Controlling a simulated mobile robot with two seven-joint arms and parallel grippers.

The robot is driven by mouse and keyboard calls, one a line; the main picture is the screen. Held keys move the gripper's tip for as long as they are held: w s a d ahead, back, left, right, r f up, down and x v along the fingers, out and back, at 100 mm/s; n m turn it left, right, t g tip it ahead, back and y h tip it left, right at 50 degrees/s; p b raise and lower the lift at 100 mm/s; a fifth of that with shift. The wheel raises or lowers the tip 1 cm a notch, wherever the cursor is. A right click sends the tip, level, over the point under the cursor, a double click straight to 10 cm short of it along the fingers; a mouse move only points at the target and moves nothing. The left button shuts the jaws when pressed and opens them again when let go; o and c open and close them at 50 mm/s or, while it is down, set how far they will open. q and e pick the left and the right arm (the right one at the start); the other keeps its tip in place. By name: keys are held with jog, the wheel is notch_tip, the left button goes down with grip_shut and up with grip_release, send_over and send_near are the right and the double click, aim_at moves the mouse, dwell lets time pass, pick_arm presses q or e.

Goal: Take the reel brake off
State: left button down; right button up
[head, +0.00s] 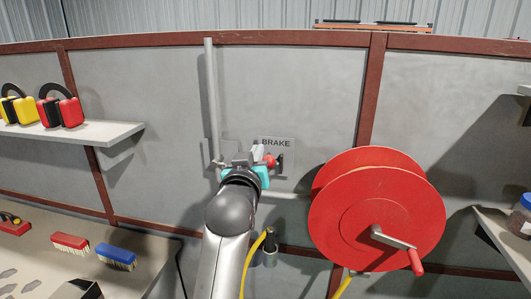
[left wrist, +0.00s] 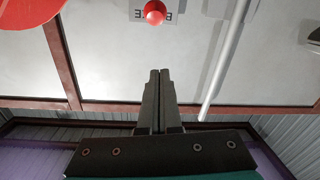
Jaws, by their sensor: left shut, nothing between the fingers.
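The brake's red knob (head: 270,160) shows just right of my left gripper, in front of the wall below the BRAKE sign (head: 276,143). In the left wrist view the round red knob (left wrist: 155,12) is at the top edge, with the sign behind it. My left gripper (head: 257,152) is shut and empty. Its fingertips (left wrist: 159,72) appear apart from the knob in the wrist view. My gripper and arm hide much of the brake's mount. The large red reel (head: 340,225) with a crank handle stands to the right. My right gripper is not in view.
A vertical grey pipe (head: 211,100) runs up the wall left of the brake. A shelf (head: 110,132) with red and yellow tools is at the left, above a bench (head: 145,262) with brushes. Another shelf (head: 505,240) is at the right edge. The upper middle wall is clear.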

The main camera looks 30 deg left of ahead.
pick_arm(q)
jog(key=p, duration=0.1)
send_over(265, 158)
jog(key=shift+w+a+r, duration=0.1)
jog(key=shift+w+a, duration=0.15)
jog(key=shift+a, duration=0.15)
jog(key=shift+s+d+f, duration=0.1)
jog(key=shift+d+f, duration=0.05)
jog(key=shift+f, duration=0.45)
jog(key=shift+s+d+f, duration=0.1)
jog(key=shift+d+f, duration=0.05)
jog(key=shift+f, duration=0.45)
jog(key=shift+s+d+f+p, duration=0.1)
jog(key=shift+s+f+p, duration=0.05)
jog(key=shift+f, duration=0.25)
jog(key=shift+s+d+f+p, duration=0.1)
jog(key=shift+f+p, duration=0.05)
jog(key=shift+f, duration=0.2)
